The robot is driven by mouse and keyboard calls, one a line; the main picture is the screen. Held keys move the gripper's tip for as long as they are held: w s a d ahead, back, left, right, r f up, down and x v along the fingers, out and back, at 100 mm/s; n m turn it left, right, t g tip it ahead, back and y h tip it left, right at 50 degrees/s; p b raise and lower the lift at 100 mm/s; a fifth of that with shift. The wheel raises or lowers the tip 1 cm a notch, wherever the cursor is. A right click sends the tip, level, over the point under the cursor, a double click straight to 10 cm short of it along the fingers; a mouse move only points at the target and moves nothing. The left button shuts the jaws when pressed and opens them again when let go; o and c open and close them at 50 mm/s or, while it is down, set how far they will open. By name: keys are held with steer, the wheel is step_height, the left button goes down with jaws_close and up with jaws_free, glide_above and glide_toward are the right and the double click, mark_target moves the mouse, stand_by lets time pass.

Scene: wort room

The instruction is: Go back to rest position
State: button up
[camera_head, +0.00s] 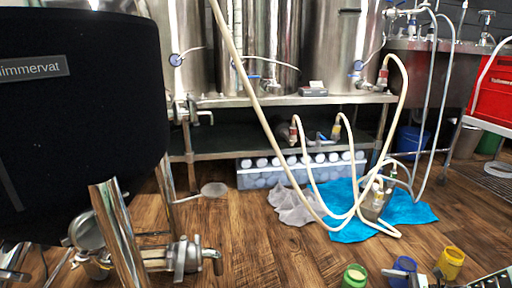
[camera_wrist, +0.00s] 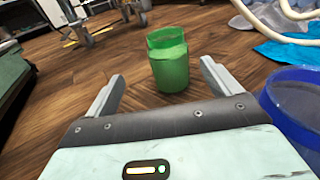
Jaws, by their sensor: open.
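My gripper (camera_wrist: 162,70) is open, with its two fingers spread apart in the wrist view. Nothing is held between the fingers. A green jar (camera_wrist: 168,62) stands upright on the wooden floor beyond the fingertips, in line with the gap. A blue container (camera_wrist: 294,100) is close by on the right, cut off by the picture edge. In the head view the green jar (camera_head: 355,277), the blue container (camera_head: 403,266) and a yellow container (camera_head: 450,262) are at the bottom right.
A black vat (camera_head: 80,110) on metal legs fills the left. Steel tanks stand on a metal bench (camera_head: 270,150) at the back. Pale hoses (camera_head: 345,215) run down to a pump on a blue cloth (camera_head: 405,210). Wooden floor (camera_head: 260,255) in the middle is clear.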

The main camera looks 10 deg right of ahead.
steer(key=s+a+r+n+g+h, duration=0.25)
steer(key=a+r+n+h, duration=0.35)
steer(key=r, duration=0.4)
steer(key=s+a+r+n+g+h, duration=0.2)
steer(key=a+r+n+g+h, duration=0.15)
steer(key=r+n, duration=0.5)
steer(key=s+a+r+n+g+h, duration=0.25)
steer(key=a+r+n+h, duration=0.3)
steer(key=r, duration=0.65)
steer(key=s+a+r+n+p, duration=0.6)
steer(key=s+a+r+p, duration=0.35)
steer(key=r, duration=0.35)
steer(key=s+a+r+n+p, duration=0.5)
steer(key=s+a+r+p, duration=0.3)
steer(key=a+r+p, duration=0.45)
step_height(320, 180, up, 36)
steer(key=d+p, duration=0.1)
steer(key=p, duration=3.3)
steer(key=shift+d+r+y, duration=0.25)
steer(key=shift+d+y, duration=0.05)
steer(key=shift+d, duration=0.05)
steer(key=shift+w, duration=0.1)
